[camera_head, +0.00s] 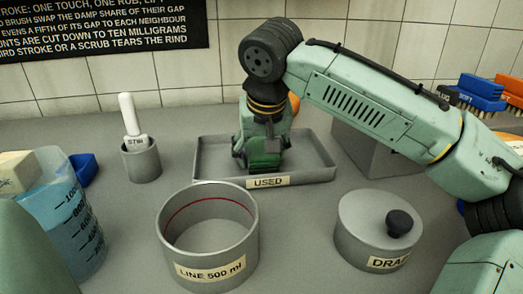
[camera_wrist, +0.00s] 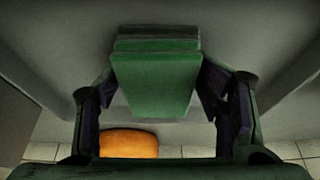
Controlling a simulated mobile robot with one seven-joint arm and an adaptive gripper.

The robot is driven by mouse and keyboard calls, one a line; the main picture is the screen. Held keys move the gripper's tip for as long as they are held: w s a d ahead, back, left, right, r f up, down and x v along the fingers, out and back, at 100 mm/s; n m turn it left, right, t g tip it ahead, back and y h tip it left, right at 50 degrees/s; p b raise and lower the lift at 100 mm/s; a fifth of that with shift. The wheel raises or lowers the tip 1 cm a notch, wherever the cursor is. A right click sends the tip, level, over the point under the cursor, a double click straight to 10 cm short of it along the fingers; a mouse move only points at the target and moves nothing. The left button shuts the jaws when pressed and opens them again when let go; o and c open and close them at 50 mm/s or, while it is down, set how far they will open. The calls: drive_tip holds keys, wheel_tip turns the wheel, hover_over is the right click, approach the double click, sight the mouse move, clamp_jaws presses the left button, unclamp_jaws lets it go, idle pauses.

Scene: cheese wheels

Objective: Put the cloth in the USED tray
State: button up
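The USED tray (camera_head: 318,160) is a shallow grey metal tray at the back middle of the bench, with a USED label on its front rim. My gripper (camera_head: 264,146) points down over the middle of the tray. A green folded cloth (camera_head: 265,158) is at its fingertips, low inside the tray's outline. In the wrist view the cloth (camera_wrist: 155,85) fills the space between the two fingers, which press on its left and right sides. I cannot tell whether its underside touches the tray floor.
An open pot labelled LINE 500 ml (camera_head: 207,266) and a lidded pot (camera_head: 370,250) stand in front of the tray. Brushes (camera_head: 480,92) lie right. An orange object (camera_wrist: 128,144) is behind the tray.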

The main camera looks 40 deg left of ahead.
drive_tip(key=shift+o, duration=1.3)
drive_tip(key=shift+d+f, duration=0.15)
drive_tip(key=shift+f, duration=0.25)
drive_tip(key=shift+r, duration=0.1)
drive_tip(key=shift+r, duration=0.2)
drive_tip(key=v, duration=1.2)
drive_tip(key=shift+r, duration=0.5)
